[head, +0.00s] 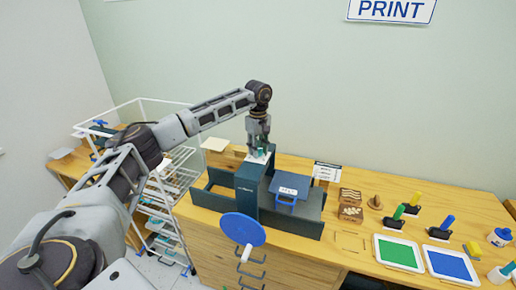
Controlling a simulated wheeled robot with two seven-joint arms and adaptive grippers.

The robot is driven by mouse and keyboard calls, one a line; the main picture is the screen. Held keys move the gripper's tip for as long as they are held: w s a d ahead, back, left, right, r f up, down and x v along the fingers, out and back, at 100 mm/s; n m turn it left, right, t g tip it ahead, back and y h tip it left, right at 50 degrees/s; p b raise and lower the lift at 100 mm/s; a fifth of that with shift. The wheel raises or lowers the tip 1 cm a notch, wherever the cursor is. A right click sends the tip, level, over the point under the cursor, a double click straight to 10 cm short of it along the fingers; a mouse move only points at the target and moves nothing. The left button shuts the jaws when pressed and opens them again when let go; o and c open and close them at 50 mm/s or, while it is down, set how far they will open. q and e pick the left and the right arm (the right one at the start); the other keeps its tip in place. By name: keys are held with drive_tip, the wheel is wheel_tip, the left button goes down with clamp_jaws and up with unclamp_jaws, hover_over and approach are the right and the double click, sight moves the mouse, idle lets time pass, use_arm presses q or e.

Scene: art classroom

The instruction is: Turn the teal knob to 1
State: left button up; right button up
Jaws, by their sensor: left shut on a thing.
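The teal knob (260,153) sits on a white dial plate (250,159) on top of the dark press (247,183). My left gripper (259,148) points down from above and is shut on the teal knob, hiding most of it. The knob's pointer and the number 1 are too small and covered to read. My right gripper is not in view.
A blue disc wheel (243,229) with a white handle sticks out at the press's front. A blue platen (290,187) stands to its right. Green (398,252) and blue (450,265) ink trays lie at the right. A white wire rack (165,205) stands left.

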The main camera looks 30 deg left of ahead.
use_arm(q)
drive_tip(key=n, duration=0.4)
drive_tip(key=shift+r+n+p, duration=0.1)
drive_tip(key=shift+n+p, duration=0.2)
drive_tip(key=n, duration=0.5)
drive_tip(key=n+p, duration=0.1)
drive_tip(key=n, duration=0.3)
drive_tip(key=shift+n, duration=0.3)
drive_tip(key=n, duration=0.4)
drive_tip(key=shift+n, duration=0.3)
drive_tip(key=n, duration=0.4)
drive_tip(key=shift+p, duration=0.35)
drive_tip(key=n, duration=0.4)
drive_tip(key=shift+n, duration=0.4)
drive_tip(key=n, duration=0.4)
drive_tip(key=shift+p, duration=0.4)
drive_tip(key=shift+n, duration=2.1)
